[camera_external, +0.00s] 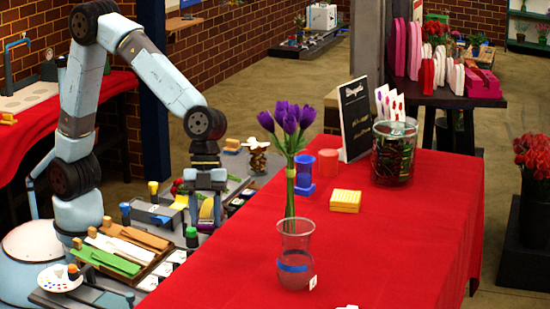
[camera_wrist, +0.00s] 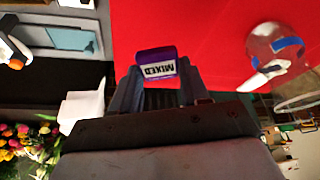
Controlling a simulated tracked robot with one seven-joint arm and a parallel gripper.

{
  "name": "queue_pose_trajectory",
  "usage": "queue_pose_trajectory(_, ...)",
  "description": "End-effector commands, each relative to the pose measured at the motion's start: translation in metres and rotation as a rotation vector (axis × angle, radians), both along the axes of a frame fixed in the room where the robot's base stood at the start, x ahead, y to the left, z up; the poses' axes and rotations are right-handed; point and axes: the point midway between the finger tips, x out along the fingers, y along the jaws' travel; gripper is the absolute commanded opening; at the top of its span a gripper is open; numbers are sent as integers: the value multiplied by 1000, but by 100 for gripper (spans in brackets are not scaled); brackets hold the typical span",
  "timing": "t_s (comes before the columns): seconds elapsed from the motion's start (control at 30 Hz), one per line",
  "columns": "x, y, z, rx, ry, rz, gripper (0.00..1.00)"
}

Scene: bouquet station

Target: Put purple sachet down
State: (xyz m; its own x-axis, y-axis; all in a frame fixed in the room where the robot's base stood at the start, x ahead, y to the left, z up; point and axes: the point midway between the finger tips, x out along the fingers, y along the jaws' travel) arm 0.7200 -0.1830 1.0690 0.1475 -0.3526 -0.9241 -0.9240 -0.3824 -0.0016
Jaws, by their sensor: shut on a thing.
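The purple sachet (camera_wrist: 156,57) has a white label reading MIXED, upside down in the wrist view. My gripper (camera_wrist: 160,80) is shut on it, one finger at each side. In the outside view my gripper (camera_external: 206,214) points down over the grey workbench, left of the red table's edge. In the wrist view the red cloth (camera_wrist: 205,25) lies behind and to the right of the sachet. I cannot tell how high the sachet is held.
A glass vase (camera_external: 296,265) with a blue band stands on the red table (camera_external: 400,240), purple flowers (camera_external: 288,120) above it. Blue (camera_external: 304,172) and red (camera_external: 328,163) jars, yellow packets (camera_external: 345,200) and a glass container (camera_external: 393,155) stand farther back. The table's right half is clear.

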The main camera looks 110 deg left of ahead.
Motion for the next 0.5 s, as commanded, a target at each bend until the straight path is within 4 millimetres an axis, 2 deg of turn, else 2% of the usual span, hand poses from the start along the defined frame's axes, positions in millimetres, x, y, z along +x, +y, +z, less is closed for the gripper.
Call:
queue_pose_trajectory(0.2,36,-9,-21,0,3,1,17)
queue_pose_trajectory(0.5,68,-17,-61,0,2,1,17)
